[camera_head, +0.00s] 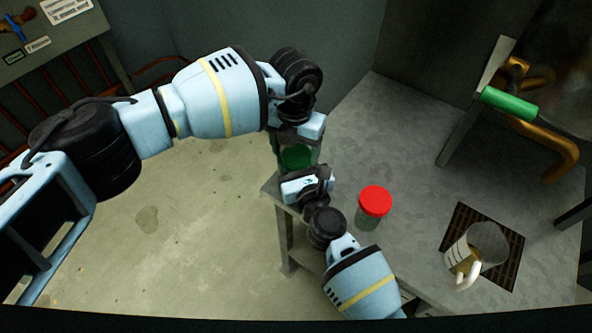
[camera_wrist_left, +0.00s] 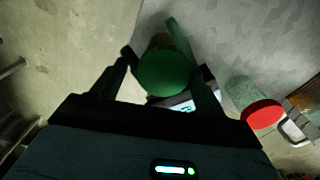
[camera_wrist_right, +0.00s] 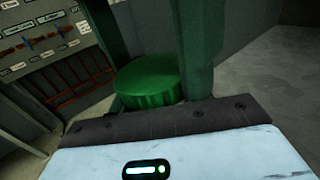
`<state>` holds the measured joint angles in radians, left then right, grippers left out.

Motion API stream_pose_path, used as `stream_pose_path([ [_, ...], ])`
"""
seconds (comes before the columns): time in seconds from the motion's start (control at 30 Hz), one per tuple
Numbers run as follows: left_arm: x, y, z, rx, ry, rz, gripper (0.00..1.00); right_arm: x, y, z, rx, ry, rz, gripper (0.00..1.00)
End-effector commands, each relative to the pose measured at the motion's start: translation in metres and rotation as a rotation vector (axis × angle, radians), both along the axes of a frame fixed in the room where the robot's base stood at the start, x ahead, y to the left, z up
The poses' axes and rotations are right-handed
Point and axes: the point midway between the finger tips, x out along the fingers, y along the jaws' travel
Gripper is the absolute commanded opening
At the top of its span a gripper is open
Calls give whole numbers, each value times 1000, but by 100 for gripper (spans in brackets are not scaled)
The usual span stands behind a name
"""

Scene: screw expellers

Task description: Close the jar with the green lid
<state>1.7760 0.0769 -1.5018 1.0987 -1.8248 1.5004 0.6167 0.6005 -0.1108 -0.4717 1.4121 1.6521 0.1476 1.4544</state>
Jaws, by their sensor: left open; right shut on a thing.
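The green lid (camera_head: 297,157) is in front of my left gripper (camera_head: 297,147) at the table's left edge. In the left wrist view the lid (camera_wrist_left: 165,73) sits between the two spread fingers of my left gripper, which is open. My right gripper (camera_head: 301,172) is shut on the jar at the same spot, just below the lid. The jar is mostly hidden; a little of it seems to show behind the lid in the left wrist view. The lid (camera_wrist_right: 150,80) looks level in the right wrist view. I cannot tell how firmly it sits on the jar.
A jar with a red lid (camera_head: 375,201) stands on the grey table (camera_head: 405,140) to the right. A metal mug (camera_head: 483,246) stands on a dark grate (camera_head: 513,245). A machine with a green handle (camera_head: 509,104) is at the back right. The table's middle is clear.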

Motion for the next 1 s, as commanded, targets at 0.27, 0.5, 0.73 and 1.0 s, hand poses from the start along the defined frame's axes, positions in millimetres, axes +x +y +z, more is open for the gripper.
stream_pose_path([
  [0.27, -4, -7, 8, -12, 6, -12, 79, -1, 3, -1, 1, 1, 7, 0],
  [0.5, -3, -6, 38, -10, 3, -12, 79, -1, 2, -2, 0, 4, 4, 0],
  [0.73, -3, -4, 45, -7, 5, -7, 79, -1, 1, -2, -1, 3, 3, 0],
  [1.0, -2, -3, 47, -5, 4, 29, 75, -1, 1, -2, -1, 3, 2, 0],
])
